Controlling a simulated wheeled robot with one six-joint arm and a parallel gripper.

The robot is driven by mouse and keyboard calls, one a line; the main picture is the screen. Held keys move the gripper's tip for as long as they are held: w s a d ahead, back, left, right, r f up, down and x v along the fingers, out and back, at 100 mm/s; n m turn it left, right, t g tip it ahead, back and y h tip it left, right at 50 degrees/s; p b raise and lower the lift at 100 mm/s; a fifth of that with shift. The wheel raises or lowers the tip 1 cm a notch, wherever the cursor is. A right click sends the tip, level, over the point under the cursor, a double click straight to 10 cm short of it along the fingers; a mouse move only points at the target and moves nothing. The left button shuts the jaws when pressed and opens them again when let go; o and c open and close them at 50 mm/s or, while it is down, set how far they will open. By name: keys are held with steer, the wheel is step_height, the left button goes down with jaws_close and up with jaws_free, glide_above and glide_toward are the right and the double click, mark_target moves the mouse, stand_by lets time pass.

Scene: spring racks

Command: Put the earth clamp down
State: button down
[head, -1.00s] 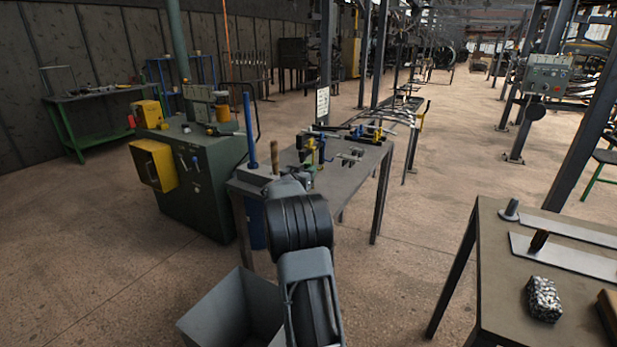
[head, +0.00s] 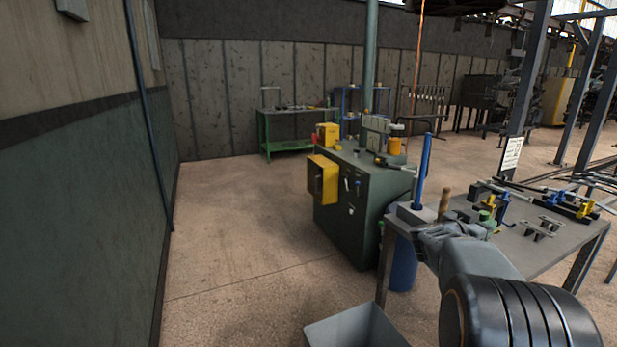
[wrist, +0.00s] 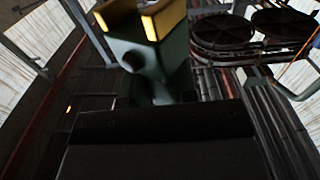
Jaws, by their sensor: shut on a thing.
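The earth clamp (wrist: 150,50) fills the upper middle of the wrist view. It is a dark green body with yellow, brass-like ends at the top. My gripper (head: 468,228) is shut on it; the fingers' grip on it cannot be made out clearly. In the head view my gripper is at the lower right, in front of the grey work table (head: 548,258). A small green patch shows beside it there, but I cannot tell whether it is the clamp. Whether the clamp touches anything cannot be seen.
A dark green cabinet (head: 345,215) with a yellow box (head: 323,178) stands left of the table. A grey open bin (head: 355,330) is on the floor at the bottom. Blue and yellow clamps lie on the table. Floor between wall and cabinet is clear.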

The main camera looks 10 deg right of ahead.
steer(key=shift+s+a+r, duration=0.1)
steer(key=shift+s+r, duration=0.05)
steer(key=shift+r, duration=0.5)
steer(key=shift+a+t, duration=0.3)
steer(key=w+a+f+n+t+y, duration=0.45)
steer(key=a+f, duration=0.35)
steer(key=f, duration=0.2)
steer(key=w+a+f+n+t+y, duration=0.4)
steer(key=w+a+f+n+t, duration=0.15)
steer(key=a+f, duration=0.4)
steer(key=s+a+f+n+t+y, duration=0.2)
steer(key=a+f+n+y, duration=0.15)
steer(key=a+f, duration=0.55)
steer(key=s+a+f+n+t+y, duration=0.1)
steer(key=a+f+n+y, duration=0.1)
steer(key=a+f+y, duration=0.65)
steer(key=s+d+r+h+p, duration=0.1)
steer(key=s+r+h+p, duration=0.2)
steer(key=r+p, duration=0.9)
steer(key=shift+s+r, duration=0.15)
steer(key=shift+s, duration=0.4)
